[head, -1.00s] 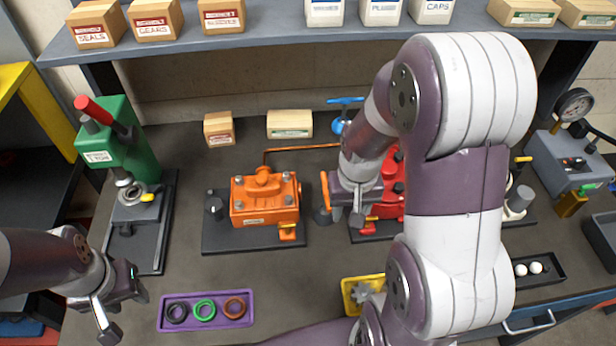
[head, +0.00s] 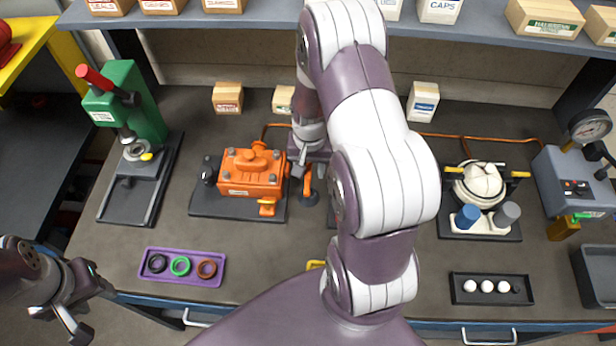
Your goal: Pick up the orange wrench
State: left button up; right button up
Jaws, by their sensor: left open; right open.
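A small upright orange piece with a dark rounded lower end, which looks like the orange wrench (head: 308,186), stands on the bench just right of the orange motor (head: 252,172). My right gripper (head: 304,170) is open, pointing down at the upper end of this piece. It partly covers it, and I cannot tell whether they touch. My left gripper (head: 88,306) is open and empty at the lower left, in front of the bench edge.
A green press (head: 130,110) stands at the left. A purple tray (head: 182,281) with rings lies at the front. My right arm hides the bench middle.

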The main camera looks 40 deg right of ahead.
aim_at(308, 174)
notch_tip(308, 174, down, 4)
jog(key=shift+a+f+p, duration=0.1)
jog(key=shift+a+p, duration=0.05)
jog(key=shift+p, duration=0.7)
jog(key=shift+w+f, duration=0.2)
jog(key=shift+f, duration=0.15)
jog(key=shift+s+r, duration=0.1)
jog(key=shift+s, duration=0.1)
grip_shut()
jog(key=shift+w, duration=0.1)
